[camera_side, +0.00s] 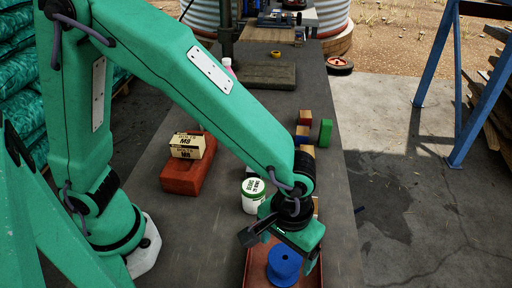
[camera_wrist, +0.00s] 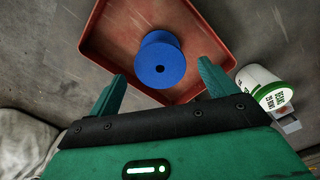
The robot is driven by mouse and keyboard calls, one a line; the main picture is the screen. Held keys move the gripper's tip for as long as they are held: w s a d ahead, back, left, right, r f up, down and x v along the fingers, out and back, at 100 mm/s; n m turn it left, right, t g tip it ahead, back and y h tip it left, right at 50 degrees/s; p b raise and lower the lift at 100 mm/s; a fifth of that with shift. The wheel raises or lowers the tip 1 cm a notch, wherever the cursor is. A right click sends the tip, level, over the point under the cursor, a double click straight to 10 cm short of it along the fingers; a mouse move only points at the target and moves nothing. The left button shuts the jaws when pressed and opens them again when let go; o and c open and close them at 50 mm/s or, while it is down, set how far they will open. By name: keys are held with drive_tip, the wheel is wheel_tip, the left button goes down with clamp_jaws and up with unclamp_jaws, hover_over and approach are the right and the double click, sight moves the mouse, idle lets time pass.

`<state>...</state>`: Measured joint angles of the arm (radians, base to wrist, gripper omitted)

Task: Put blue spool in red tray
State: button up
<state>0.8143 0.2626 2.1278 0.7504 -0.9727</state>
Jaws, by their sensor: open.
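The blue spool (camera_side: 284,265) rests inside the red tray (camera_side: 316,277). In the wrist view the spool (camera_wrist: 160,62) stands in the tray (camera_wrist: 104,32), near the tray's middle and toward the edge closest to my gripper. My gripper (camera_wrist: 158,82) is open, with its two green fingers apart and nothing between the tips that I can see it touching. In the side view my gripper (camera_side: 280,232) is just above and behind the spool, over the far end of the tray. The arm hides part of the tray's far side.
A white tub with a green band (camera_side: 254,194) stands just beyond the tray. A red brick (camera_side: 187,176) with a cream box (camera_side: 188,146) on it lies to the left. Several coloured blocks (camera_side: 325,132) stand farther back. The bench is clear between the brick and the tray.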

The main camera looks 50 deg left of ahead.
sight(284, 254)
drive_tip(key=shift+r, duration=2.9)
drive_tip(key=shift+w+a+r, duration=0.2)
drive_tip(key=shift+a+r, duration=0.05)
drive_tip(key=shift+a, duration=0.15)
drive_tip(key=w+a+r+t+h, duration=0.1)
drive_tip(key=a+r, duration=0.3)
drive_tip(key=a, duration=0.3)
drive_tip(key=w+a+r+t, duration=0.1)
drive_tip(key=a+r, duration=0.2)
drive_tip(key=a, duration=0.3)
drive_tip(key=s+a+r+m+t, duration=0.1)
drive_tip(key=s+a, duration=0.1)
drive_tip(key=a, duration=0.4)
drive_tip(key=s+a+r+t+y, duration=0.1)
drive_tip(key=s+a+r+t, duration=0.1)
drive_tip(key=a, duration=0.5)
drive_tip(key=shift+s+r+m+t, duration=0.3)
drive_tip(key=shift+s+m, duration=0.1)
drive_tip(key=shift+s, duration=0.3)
